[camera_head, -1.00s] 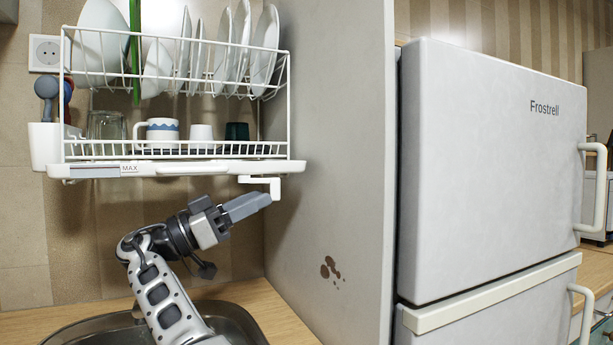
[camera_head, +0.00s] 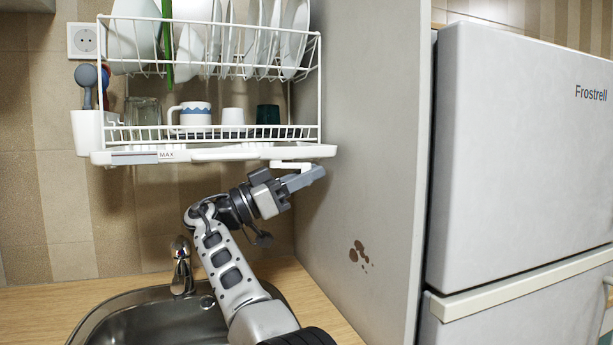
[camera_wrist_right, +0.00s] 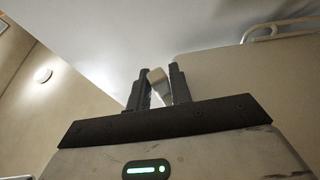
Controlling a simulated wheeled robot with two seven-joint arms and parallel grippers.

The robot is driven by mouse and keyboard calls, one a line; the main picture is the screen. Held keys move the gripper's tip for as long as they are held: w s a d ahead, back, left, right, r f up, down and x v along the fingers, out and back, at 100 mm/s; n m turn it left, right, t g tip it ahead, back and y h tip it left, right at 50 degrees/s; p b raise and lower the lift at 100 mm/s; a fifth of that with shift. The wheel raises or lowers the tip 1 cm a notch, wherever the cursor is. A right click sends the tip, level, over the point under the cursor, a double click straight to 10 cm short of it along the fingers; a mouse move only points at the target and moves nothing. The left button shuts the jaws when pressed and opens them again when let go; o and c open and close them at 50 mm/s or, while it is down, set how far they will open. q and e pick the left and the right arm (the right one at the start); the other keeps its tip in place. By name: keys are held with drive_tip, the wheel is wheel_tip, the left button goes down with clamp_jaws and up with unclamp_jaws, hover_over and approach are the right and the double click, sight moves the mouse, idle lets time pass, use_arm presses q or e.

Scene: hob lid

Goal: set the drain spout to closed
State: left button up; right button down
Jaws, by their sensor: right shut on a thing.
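The drain spout (camera_head: 290,165) is a small white piece under the right end of the white drip tray (camera_head: 225,154) of the dish rack. My right gripper (camera_head: 312,178) is just below the tray's right end, with its grey fingers pointing right and slightly up. The fingers hide the spout's outer end in the head view. In the right wrist view, my right gripper (camera_wrist_right: 160,85) has its two dark fingers closed on the spout's pale end (camera_wrist_right: 158,88). My left gripper is not in view.
A grey side panel (camera_head: 365,130) stands close to the right of the fingers, with a fridge (camera_head: 530,150) beyond it. The rack above holds plates (camera_head: 245,40) and cups (camera_head: 190,114). A sink (camera_head: 165,320) with a tap (camera_head: 181,265) lies below.

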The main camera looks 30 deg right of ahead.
drive_tip(key=shift+w+d+f+n+t+b, duration=0.15)
drive_tip(key=shift+f+n+t+b, duration=0.25)
drive_tip(key=shift+t+b, duration=0.6)
drive_tip(key=shift+w+d+f+n+t+h+b, duration=0.15)
drive_tip(key=shift+n+t+h+b, duration=0.45)
drive_tip(key=shift+b, duration=0.5)
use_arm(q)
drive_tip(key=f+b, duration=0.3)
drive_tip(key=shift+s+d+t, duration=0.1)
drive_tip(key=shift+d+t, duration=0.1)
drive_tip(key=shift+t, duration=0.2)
use_arm(e)
drive_tip(key=n+t, duration=0.1)
drive_tip(key=t, duration=0.1)
drive_tip(key=w+n+t, duration=0.1)
drive_tip(key=t, duration=0.1)
drive_tip(key=r+n+t, duration=0.1)
drive_tip(key=t, duration=0.1)
drive_tip(key=shift+w+d+t+y, duration=0.2)
drive_tip(key=shift+w+t+y, duration=0.1)
drive_tip(key=shift+t+y, duration=0.1)
drive_tip(key=c, duration=1.3)
unclamp_jaws()
